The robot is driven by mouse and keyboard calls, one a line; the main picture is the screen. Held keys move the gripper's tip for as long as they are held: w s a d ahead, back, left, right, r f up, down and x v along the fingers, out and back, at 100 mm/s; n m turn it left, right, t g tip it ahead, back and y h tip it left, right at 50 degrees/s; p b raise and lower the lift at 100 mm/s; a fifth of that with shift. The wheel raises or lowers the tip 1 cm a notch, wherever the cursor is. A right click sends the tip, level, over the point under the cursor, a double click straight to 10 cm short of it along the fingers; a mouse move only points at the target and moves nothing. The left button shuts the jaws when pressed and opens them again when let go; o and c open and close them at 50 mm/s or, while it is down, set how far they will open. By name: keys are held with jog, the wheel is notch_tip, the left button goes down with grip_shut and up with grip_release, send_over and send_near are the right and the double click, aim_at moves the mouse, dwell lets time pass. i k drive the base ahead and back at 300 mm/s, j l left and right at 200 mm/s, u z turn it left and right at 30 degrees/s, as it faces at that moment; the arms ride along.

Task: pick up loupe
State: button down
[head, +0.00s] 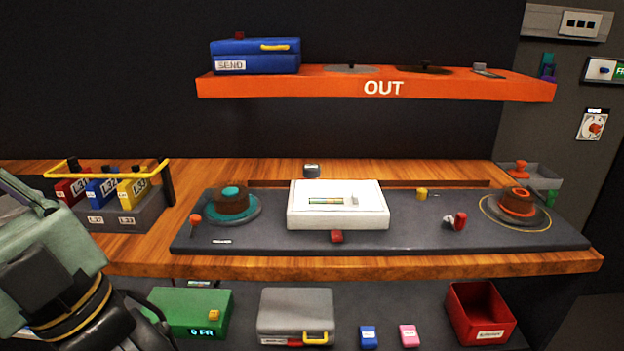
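No thing in the head view is clearly recognisable as the loupe. A small dark grey piece with a pale label (311,171) stands on the wooden worktop behind the white box; it may be the loupe, but it is too small to tell. My gripper (150,325) is at the lower left, in front of the worktop's edge, well apart from that piece. Its fingers are dark and partly cut off by the frame, so their opening is not clear.
The dark panel (270,238) carries a white box (365,215), two trackballs (232,200) (516,201) and small knobs. An orange OUT shelf (480,86) hangs above. A yellow-railed rack (135,218) stands left. A green box (190,308), grey case (294,308) and red bin (468,317) sit below.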

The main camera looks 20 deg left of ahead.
aim_at(311, 172)
jog(key=z, duration=0.8)
jog(key=k+j+z, duration=0.35)
jog(key=j+z, duration=0.2)
jog(key=j, duration=0.15)
jog(key=k+j, duration=0.1)
jog(key=j, duration=0.45)
jog(key=k+j, duration=0.1)
jog(key=j, duration=1.6)
jog(key=i, duration=0.05)
